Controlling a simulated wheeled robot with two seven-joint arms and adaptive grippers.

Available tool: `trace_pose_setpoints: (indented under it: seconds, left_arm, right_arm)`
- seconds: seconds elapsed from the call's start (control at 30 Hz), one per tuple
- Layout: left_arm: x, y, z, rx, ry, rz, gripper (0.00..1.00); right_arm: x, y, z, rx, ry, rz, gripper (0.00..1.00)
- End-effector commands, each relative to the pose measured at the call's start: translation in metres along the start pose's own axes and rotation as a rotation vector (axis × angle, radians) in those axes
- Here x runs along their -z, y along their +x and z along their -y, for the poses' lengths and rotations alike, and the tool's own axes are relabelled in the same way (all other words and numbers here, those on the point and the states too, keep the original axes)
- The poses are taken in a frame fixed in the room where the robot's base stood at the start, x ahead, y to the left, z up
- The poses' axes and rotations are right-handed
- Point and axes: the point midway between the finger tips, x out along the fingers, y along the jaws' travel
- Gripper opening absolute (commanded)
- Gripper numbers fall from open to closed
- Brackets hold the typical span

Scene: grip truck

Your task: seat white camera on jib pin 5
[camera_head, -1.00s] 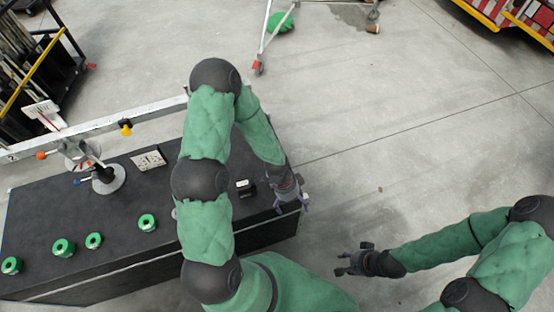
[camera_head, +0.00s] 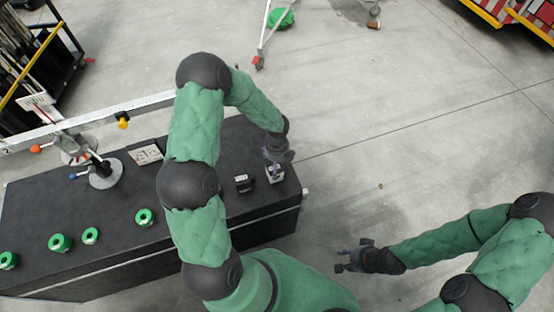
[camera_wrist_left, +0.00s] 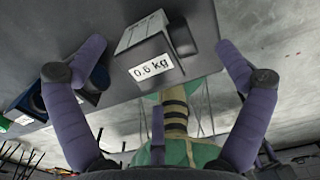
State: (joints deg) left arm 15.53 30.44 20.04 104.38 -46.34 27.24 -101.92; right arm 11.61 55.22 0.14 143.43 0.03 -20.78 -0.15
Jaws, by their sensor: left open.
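The white camera (camera_head: 275,175) stands at the right end of the black bench top. My left gripper (camera_head: 278,158) is just above it, pointing down. In the left wrist view the pale camera body (camera_wrist_left: 143,36) has a dark lens and a "0.6 kg" label. It lies between and beyond the spread fingers of the left gripper (camera_wrist_left: 160,80), which do not appear to touch it. The jib beam (camera_head: 100,122) runs along the bench's far side. I cannot tell which spot is pin 5. My right gripper (camera_head: 350,262) is open and empty over the floor.
A small dark block (camera_head: 242,183) stands close left of the white camera. Several green rings (camera_head: 145,217) lie along the bench (camera_head: 120,245). A round-based stand (camera_head: 105,176) and a pale plate (camera_head: 145,155) are farther back.

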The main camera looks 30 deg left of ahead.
Motion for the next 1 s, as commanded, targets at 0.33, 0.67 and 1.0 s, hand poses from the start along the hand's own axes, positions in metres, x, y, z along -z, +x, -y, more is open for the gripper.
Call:
trace_pose_setpoints:
  seconds: [0.33, 0.67, 1.0]
  left_arm:
    - [0.0, 0.048, 0.0, 0.0, -0.001, -0.001, 1.0]
    - [0.0, 0.054, 0.0, 0.001, -0.002, 0.0, 1.0]
    - [0.0, 0.054, 0.0, 0.0, -0.002, -0.001, 0.35]
  right_arm:
    - [0.001, 0.018, -0.006, 0.0, 0.0, 0.0, 0.4]
    - [0.001, 0.02, -0.007, 0.0, 0.0, 0.0, 0.4]
    - [0.001, 0.02, -0.007, 0.0, 0.0, 0.0, 0.4]
